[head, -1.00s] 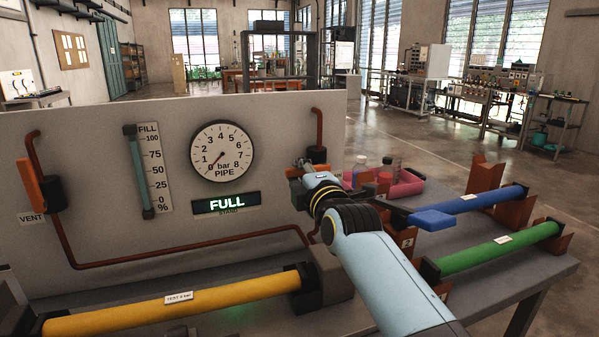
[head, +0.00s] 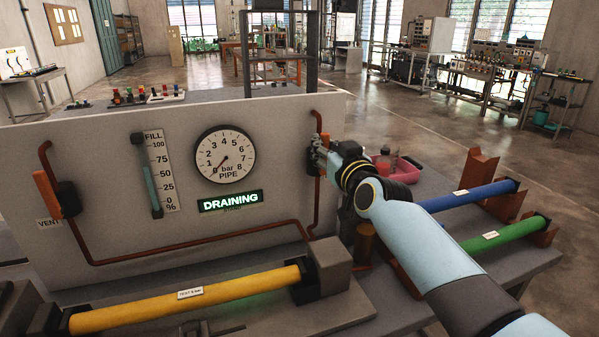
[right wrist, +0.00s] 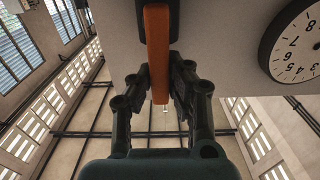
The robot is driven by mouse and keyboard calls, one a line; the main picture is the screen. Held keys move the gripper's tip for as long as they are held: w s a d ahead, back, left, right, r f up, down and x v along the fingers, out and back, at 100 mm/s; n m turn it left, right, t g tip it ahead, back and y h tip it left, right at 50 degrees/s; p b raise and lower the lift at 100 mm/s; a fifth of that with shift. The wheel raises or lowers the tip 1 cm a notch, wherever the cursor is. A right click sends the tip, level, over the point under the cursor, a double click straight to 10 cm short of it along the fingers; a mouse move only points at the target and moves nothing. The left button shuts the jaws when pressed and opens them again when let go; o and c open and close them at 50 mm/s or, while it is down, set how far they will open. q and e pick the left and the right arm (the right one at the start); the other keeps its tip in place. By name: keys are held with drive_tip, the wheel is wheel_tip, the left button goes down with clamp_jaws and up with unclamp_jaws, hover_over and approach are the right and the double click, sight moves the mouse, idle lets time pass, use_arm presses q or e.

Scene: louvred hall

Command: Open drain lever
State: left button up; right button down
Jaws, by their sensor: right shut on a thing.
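The orange drain lever (right wrist: 157,50) hangs from a dark mount on the grey panel. In the right wrist view it lies between the two fingers of my right gripper (right wrist: 160,78), which is shut on it. In the head view the right gripper (head: 321,156) is at the panel's right end, by the red-brown pipe, and mostly hides the lever. The status display (head: 230,201) reads DRAINING. The pipe gauge (head: 225,154) needle is near 0 bar. The fill gauge (head: 152,187) stands left of it. My left gripper is out of view.
A second orange lever (head: 47,193), by the VENT label, is at the panel's left end. A yellow tube (head: 185,302) lies in front of the panel. Blue (head: 470,195) and green (head: 505,234) tubes lie at right. A pink tray (head: 405,172) stands behind my right arm.

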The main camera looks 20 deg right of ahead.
drive_tip(key=c, duration=1.2)
unclamp_jaws()
drive_tip(key=shift+f, duration=0.1)
drive_tip(key=shift+c, duration=0.2)
drive_tip(key=s+p, duration=0.1)
drive_tip(key=s, duration=0.6)
drive_tip(key=shift+p, duration=0.3)
drive_tip(key=shift+s+d, duration=0.1)
drive_tip(key=shift+d, duration=0.05)
